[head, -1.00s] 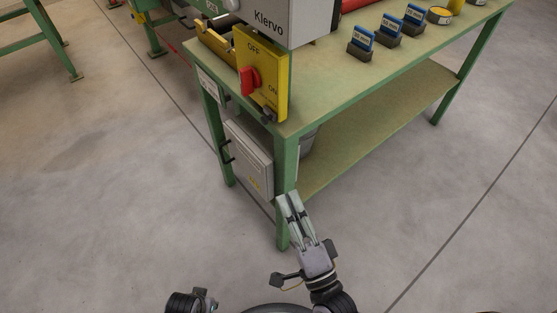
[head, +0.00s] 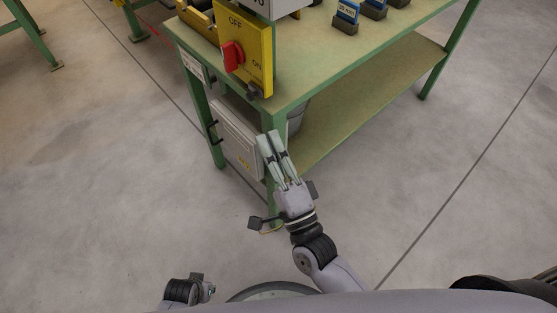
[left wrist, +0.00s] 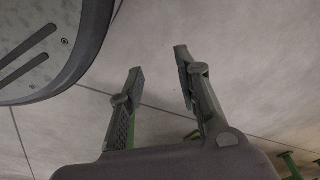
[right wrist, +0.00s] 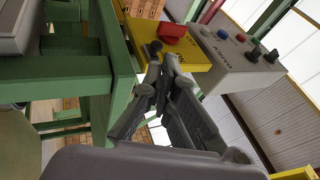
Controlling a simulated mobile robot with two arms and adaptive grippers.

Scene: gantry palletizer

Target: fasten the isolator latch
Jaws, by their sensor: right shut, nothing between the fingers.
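The yellow isolator panel (head: 245,48), marked OFF and ON, stands at the table's near corner. Its red rotary handle (head: 232,56) points nearer OFF than ON. A small dark latch piece (head: 254,91) sits at its lower edge; whether it is fastened I cannot tell. My right gripper (head: 268,138) is shut and empty, in front of the table leg, below the panel. In the right wrist view its fingertips (right wrist: 153,74) appear just below the dark latch piece (right wrist: 154,47), with the red handle (right wrist: 172,33) beyond. My left gripper (left wrist: 159,64) is open and empty above the floor.
The green table (head: 330,70) has a lower shelf (head: 365,100). A grey cabinet (head: 237,135) hangs below the near corner. A grey control box with buttons (right wrist: 240,62) is above the panel. Blue-labelled blocks (head: 346,14) stand on the tabletop. The floor in front is clear.

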